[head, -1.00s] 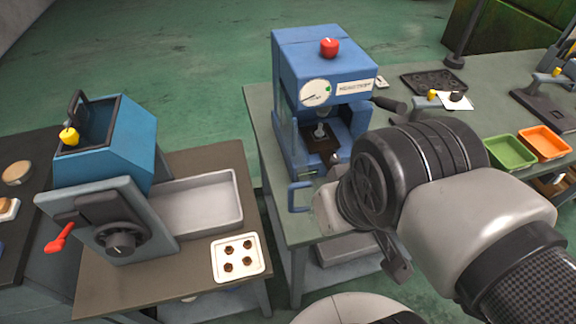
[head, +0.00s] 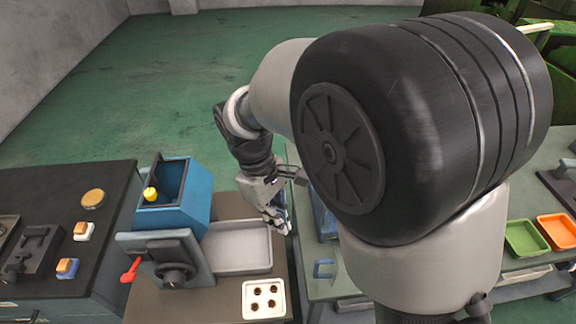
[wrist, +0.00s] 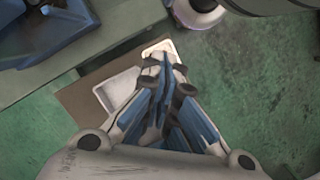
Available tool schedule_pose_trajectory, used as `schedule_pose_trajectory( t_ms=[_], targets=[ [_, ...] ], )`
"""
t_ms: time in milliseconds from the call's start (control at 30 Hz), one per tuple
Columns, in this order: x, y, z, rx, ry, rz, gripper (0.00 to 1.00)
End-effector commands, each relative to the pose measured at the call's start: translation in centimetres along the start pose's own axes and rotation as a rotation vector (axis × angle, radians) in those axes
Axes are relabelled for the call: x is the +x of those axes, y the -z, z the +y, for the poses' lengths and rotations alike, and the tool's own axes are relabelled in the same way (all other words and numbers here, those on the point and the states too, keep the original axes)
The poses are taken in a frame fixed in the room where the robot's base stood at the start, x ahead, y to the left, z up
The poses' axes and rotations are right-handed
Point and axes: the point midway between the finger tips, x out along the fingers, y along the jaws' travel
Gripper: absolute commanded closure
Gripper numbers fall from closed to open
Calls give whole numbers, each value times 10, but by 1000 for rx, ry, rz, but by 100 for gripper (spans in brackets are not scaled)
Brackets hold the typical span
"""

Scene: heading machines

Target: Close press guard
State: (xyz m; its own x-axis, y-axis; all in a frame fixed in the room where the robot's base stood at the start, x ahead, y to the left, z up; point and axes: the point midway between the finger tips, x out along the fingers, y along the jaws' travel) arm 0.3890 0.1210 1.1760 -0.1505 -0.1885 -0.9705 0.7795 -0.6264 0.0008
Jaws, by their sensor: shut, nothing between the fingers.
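The blue press is mostly hidden behind my arm in the head view; only a strip of its left side (head: 324,214) shows. A light-blue handle-like bracket (head: 324,268) shows at the near-left edge of its bench, below that strip. Blue parts of what looks like the press (wrist: 45,35) fill the upper left of the wrist view. Whether the guard is open or closed is hidden. My gripper (head: 285,226) is shut and empty, pointing down beside the grey tray, left of the press. Its closed fingers (wrist: 164,68) show in the wrist view.
The brown table holds a grey tray (head: 236,250), a white plate with dark round parts (head: 263,299) and a blue machine (head: 180,205) with a red lever. Green (head: 525,238) and orange (head: 559,231) bins stand right. Green floor lies behind.

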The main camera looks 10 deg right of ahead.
Motion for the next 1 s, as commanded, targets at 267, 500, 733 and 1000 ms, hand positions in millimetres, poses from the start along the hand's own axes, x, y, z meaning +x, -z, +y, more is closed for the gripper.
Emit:
schedule_pose_trajectory(
  t_ms=[267, 500, 733, 1000],
  targets=[
    [39, 1, -1, -3, 3, -6, 100],
    [92, 0, 0, -1, 3, -5, 100],
    [107, -24, 0, 2, 0, 0, 100],
    [110, -38, 0, -1, 1, -1, 100]
  ],
)
